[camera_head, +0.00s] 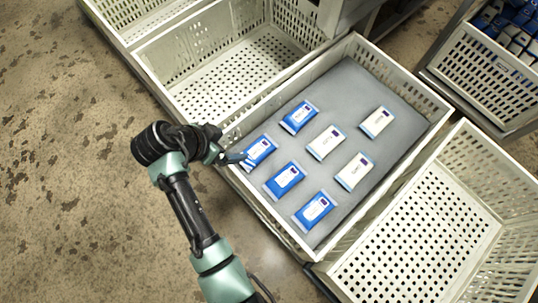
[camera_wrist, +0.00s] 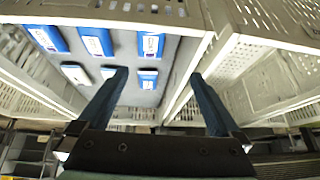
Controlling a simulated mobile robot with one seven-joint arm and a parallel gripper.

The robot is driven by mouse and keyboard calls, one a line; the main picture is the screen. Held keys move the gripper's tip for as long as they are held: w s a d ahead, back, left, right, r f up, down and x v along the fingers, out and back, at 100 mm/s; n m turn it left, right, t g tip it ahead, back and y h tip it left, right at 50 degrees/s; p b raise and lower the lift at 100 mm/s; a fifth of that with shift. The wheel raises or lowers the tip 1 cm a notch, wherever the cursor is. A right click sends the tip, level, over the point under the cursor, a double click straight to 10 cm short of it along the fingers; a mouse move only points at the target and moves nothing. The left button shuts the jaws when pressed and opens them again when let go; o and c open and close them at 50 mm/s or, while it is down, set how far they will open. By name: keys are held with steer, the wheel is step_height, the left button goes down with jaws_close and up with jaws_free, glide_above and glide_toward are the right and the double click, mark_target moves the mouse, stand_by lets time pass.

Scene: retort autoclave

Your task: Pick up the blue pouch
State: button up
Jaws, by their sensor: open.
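Several blue pouches with white labels lie flat on the grey mat in the middle crate. The leftmost blue pouch (camera_head: 260,149) is closest to my gripper; the others are the far one (camera_head: 299,117), the middle one (camera_head: 284,180) and the near one (camera_head: 315,210). My gripper (camera_head: 240,158) is open and empty over the crate's left rim, beside the leftmost pouch. Whether it touches the pouch cannot be told. In the wrist view the fingers (camera_wrist: 161,75) are spread wide, with nothing held between them. Pouches (camera_wrist: 96,42) show at that view's upper left.
Three white pouches (camera_head: 326,142) lie right of the blue ones on the mat. The crate's white walls (camera_head: 268,217) surround them. An empty crate (camera_head: 215,72) stands behind and another (camera_head: 424,238) at lower right. A crate of blue packs (camera_head: 485,68) is at upper right.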

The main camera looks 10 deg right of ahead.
step_height(320, 180, down, 2)
steer(key=s+d+f, duration=0.1)
steer(key=b, duration=0.5)
glide_above(256, 151)
steer(key=s+a, duration=0.2)
steer(key=a, duration=0.1)
steer(key=shift+g, duration=0.3)
step_height(256, 151, down, 5)
steer(key=shift+s+f, duration=0.1)
steer(key=shift+f, duration=0.1)
steer(key=b+x, duration=0.5)
steer(key=shift+w+d+f, duration=0.2)
steer(key=shift+w+d, duration=0.1)
steer(key=shift+d, duration=0.05)
steer(key=shift+r, duration=0.1)
steer(key=c, duration=1.4)
